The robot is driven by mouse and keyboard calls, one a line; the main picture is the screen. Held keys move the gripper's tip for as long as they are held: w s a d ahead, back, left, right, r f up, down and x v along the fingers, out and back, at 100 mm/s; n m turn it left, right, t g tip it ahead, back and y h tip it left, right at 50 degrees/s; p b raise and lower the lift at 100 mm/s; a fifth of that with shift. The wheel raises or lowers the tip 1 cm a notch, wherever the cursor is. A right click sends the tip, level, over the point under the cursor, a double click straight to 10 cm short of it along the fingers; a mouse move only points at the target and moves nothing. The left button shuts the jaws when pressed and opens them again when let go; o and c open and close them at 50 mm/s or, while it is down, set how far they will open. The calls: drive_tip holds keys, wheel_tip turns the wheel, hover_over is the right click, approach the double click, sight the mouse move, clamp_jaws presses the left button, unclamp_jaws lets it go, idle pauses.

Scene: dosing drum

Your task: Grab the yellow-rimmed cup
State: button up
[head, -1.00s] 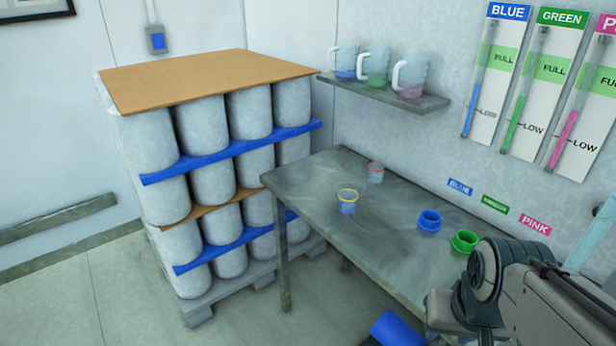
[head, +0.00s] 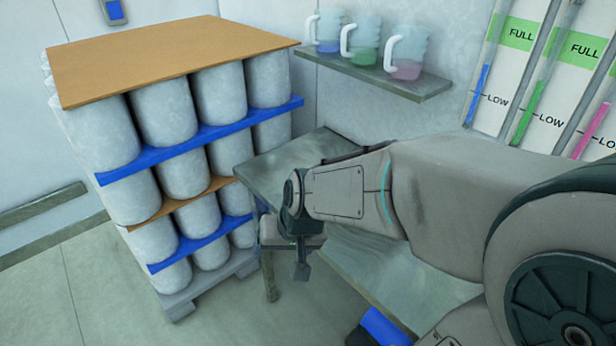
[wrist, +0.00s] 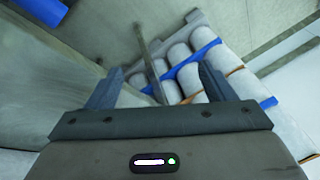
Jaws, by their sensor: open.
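The yellow-rimmed cup does not show in either current view; my arm covers much of the table (head: 285,165) in the head view. My gripper (wrist: 158,84) is open and empty in the wrist view, with its two fingers apart and pointing past the table's edge toward the floor and the drum stack. In the head view my gripper (head: 290,250) hangs at the table's near left edge, partly turned away.
A stack of drums (head: 165,110) with blue and brown boards stands left of the table. A wall shelf (head: 400,80) holds a blue, a green and a pink jug. A blue cylinder (head: 385,328) lies low in front. A table leg (wrist: 150,60) stands between my fingers' view.

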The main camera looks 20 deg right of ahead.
drive_tip(key=w+f+m+t+h+p, duration=0.25)
drive_tip(key=w+f+m, duration=0.35)
drive_tip(key=f, duration=0.4)
drive_tip(key=w+d+r+m+t+h, duration=0.1)
drive_tip(key=w+d+r+t+h, duration=0.3)
drive_tip(key=d+h, duration=0.6)
drive_tip(key=shift+g, duration=0.45)
drive_tip(key=x, duration=0.4)
drive_tip(key=b+x, duration=0.1)
drive_tip(key=x, duration=0.3)
drive_tip(key=shift+w+r, duration=0.2)
drive_tip(key=shift+w, duration=0.1)
drive_tip(key=shift+f+x, duration=0.2)
drive_tip(key=shift+x, duration=1.1)
drive_tip(key=shift+f+x, duration=0.25)
drive_tip(key=shift+x, duration=1.05)
drive_tip(key=shift+s+a, duration=0.1)
drive_tip(key=shift+s, duration=0.05)
drive_tip(key=c, duration=1.1)
